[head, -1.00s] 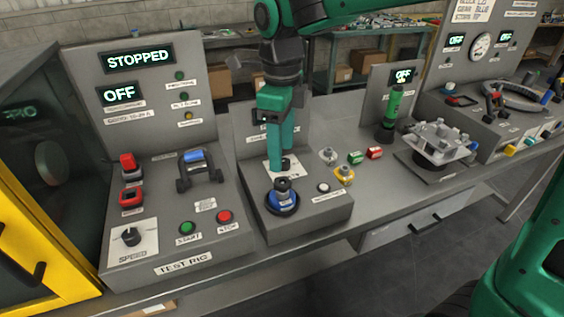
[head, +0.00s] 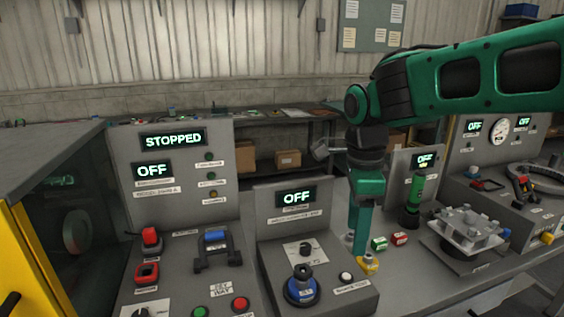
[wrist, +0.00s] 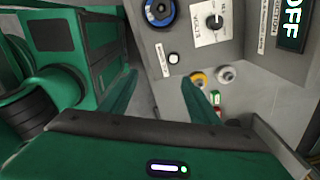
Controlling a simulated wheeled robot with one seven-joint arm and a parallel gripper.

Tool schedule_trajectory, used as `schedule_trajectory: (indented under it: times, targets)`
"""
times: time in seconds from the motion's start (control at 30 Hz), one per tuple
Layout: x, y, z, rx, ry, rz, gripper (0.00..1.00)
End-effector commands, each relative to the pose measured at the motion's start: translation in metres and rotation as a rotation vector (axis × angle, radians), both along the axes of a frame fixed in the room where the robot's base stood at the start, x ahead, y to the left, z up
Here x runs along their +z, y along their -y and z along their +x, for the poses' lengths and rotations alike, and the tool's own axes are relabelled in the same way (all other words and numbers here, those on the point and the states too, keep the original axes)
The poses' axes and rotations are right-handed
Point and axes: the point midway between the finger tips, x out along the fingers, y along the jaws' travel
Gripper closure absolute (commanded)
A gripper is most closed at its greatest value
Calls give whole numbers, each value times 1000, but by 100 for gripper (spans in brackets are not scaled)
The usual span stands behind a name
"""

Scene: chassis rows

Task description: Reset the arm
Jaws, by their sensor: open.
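My arm is green and black and reaches in from the right in the head view. My gripper (head: 360,235) points down in front of the bench, beside the small console with the blue knob (head: 301,288). In the wrist view my gripper (wrist: 160,95) has its two green fingers wide apart, with nothing between them but grey surface. In the head view the fingers overlap, and their tips are near a yellow round part (head: 367,265). I cannot tell whether they touch it.
The test rig panel (head: 222,138) reads STOPPED and OFF at the left. A green (head: 379,244) and a red block (head: 398,239), an upright green cylinder (head: 416,190) and a grey fixture (head: 467,226) stand to the right. A yellow-framed cabinet (head: 40,265) is at far left.

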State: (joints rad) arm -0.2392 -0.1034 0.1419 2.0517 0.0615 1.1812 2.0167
Motion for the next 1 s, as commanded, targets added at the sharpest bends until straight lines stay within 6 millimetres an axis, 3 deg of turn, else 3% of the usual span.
schedule_trajectory:
  times: [0.03, 0.2, 0.5, 0.73, 1.0]
  targets:
    - [-2, 22, -5, 43, -1, -5, 44]
    - [-12, 85, -27, 235, -11, -15, 44]
    - [-34, 175, -88, 579, -32, -11, 44]
    - [-57, 222, -146, 847, -37, 9, 44]
    - [-79, 244, -197, 1084, -29, 31, 44]
